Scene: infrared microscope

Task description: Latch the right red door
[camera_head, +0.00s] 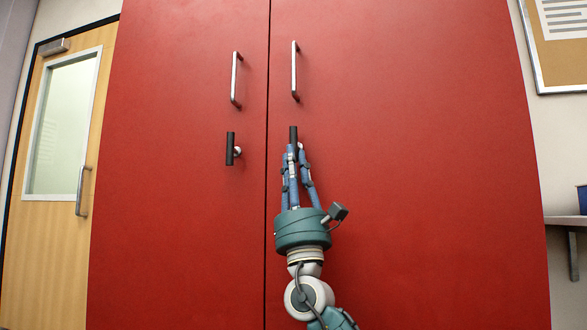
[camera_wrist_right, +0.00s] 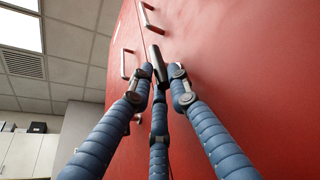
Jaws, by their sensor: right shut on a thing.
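The right red door (camera_head: 420,160) is flush with the left red door (camera_head: 180,190), with a thin dark seam between them. The right door's black latch handle (camera_head: 293,133) stands upright beside the seam; it also shows in the right wrist view (camera_wrist_right: 157,62). My right gripper (camera_head: 296,150) is shut on this handle's lower part, its blue fingers around it, and hides the handle's mount. The left door's black latch handle (camera_head: 230,149) is also upright. My left gripper is not in view.
Silver pull handles sit above the latches, one on the left door (camera_head: 235,80) and one on the right door (camera_head: 294,72). A wooden door (camera_head: 55,215) with a window stands at the left. A shelf (camera_head: 567,221) and a notice board (camera_head: 560,60) are at the right.

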